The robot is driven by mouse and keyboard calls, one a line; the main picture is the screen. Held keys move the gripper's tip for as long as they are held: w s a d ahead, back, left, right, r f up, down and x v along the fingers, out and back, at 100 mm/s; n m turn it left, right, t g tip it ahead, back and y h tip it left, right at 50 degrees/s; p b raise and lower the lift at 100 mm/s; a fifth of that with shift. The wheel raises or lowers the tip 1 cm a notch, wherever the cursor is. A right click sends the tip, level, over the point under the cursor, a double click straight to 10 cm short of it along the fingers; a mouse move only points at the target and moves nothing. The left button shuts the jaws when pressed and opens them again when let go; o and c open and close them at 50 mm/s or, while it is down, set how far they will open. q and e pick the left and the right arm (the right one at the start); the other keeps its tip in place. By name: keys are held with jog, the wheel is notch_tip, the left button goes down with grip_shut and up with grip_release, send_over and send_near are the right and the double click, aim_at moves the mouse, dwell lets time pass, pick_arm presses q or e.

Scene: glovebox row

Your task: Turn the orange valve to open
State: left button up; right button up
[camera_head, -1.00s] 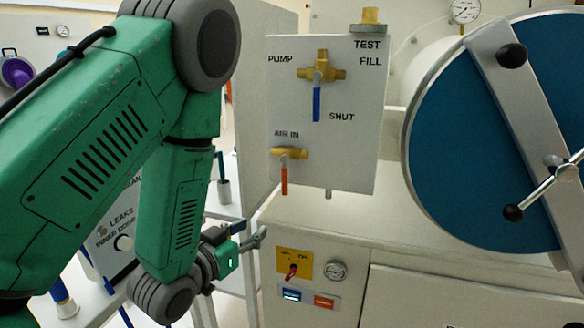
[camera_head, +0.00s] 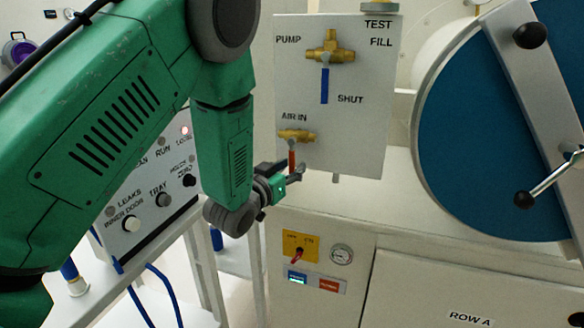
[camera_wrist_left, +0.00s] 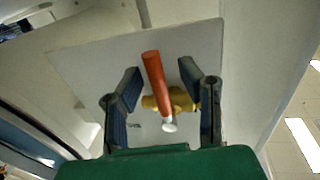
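The orange valve handle (camera_head: 291,158) hangs down from the brass AIR IN valve (camera_head: 297,135) on the white panel (camera_head: 350,120). My left gripper (camera_head: 284,170) is at the lower part of this handle. In the left wrist view, the orange handle (camera_wrist_left: 153,75) lies between the two dark fingers of the left gripper (camera_wrist_left: 159,70). The fingers are spread, with a visible gap on each side of the handle. The brass valve body (camera_wrist_left: 180,100) shows behind it. My right gripper is not in view.
A blue-handled valve (camera_head: 324,84) sits above on the same panel, its handle pointing down to SHUT. A large round blue door (camera_head: 480,130) with a bar and crank is at right. A control box (camera_head: 150,205) stands at left. Below are a yellow switch plate (camera_head: 310,242) and gauge (camera_head: 341,254).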

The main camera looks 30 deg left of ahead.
pick_arm(q)
jog(key=shift+w, duration=0.25)
jog(key=shift+d, duration=0.1)
grip_shut()
